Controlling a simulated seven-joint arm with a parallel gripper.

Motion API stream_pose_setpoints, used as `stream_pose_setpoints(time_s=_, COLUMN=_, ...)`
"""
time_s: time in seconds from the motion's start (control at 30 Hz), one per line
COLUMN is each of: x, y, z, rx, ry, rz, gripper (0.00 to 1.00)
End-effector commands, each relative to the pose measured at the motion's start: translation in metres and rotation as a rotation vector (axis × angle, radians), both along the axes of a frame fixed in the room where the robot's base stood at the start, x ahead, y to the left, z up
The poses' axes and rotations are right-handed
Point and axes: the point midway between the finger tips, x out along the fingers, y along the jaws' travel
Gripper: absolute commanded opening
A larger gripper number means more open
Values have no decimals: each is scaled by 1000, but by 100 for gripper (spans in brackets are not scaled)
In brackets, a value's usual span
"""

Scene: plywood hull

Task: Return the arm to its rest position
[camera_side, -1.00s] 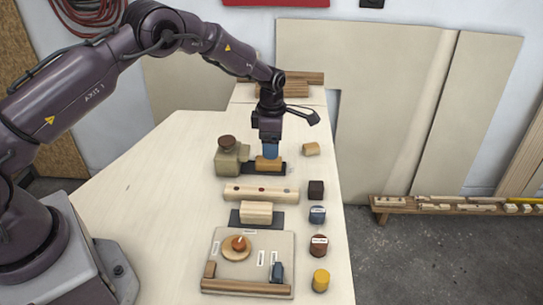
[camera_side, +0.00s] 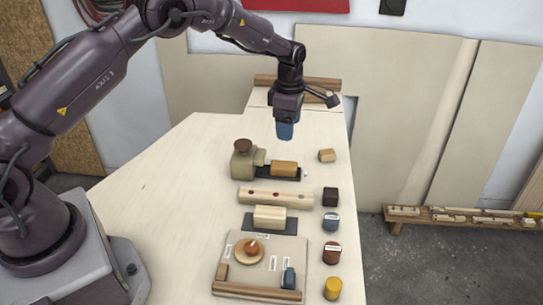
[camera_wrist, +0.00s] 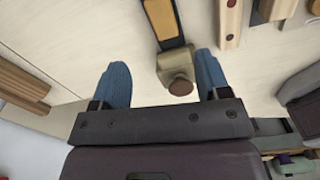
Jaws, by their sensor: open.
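My gripper (camera_side: 285,131) hangs above the plywood table, over its far part, with its blue fingertips pointing down. In the wrist view my gripper (camera_wrist: 160,85) has its two blue fingers wide apart with nothing held between them. Below and in front of it in the side view, a wooden block (camera_side: 284,168) lies on a dark plate (camera_side: 263,172). It also shows in the wrist view (camera_wrist: 161,18), beyond the fingertips. A grey-green device with a brown knob (camera_side: 242,160) stands at the plate's left end.
A wooden bar with dark spots (camera_side: 275,197), a pale block (camera_side: 269,217) and a board (camera_side: 235,270) lie nearer on the table. Small blocks, including a dark cube (camera_side: 330,197) and a yellow cylinder (camera_side: 332,288), line the right edge. The table's left side (camera_side: 160,185) is clear.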

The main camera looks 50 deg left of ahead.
Motion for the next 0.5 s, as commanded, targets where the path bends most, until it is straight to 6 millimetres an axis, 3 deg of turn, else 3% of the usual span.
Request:
stream_pose_setpoints(time_s=0.1, x=-17, y=1, z=-16, rx=-3, ry=50, rz=-241, gripper=69)
stream_pose_setpoints(time_s=0.17, x=-29, y=0, z=-14, rx=-11, ry=67, rz=-389, gripper=69)
stream_pose_setpoints(time_s=0.27, x=-50, y=-3, z=5, rx=-25, ry=72, rz=-645, gripper=69)
stream_pose_setpoints(time_s=0.5, x=-117, y=-16, z=84, rx=-21, ry=5, rz=-1286, gripper=69)
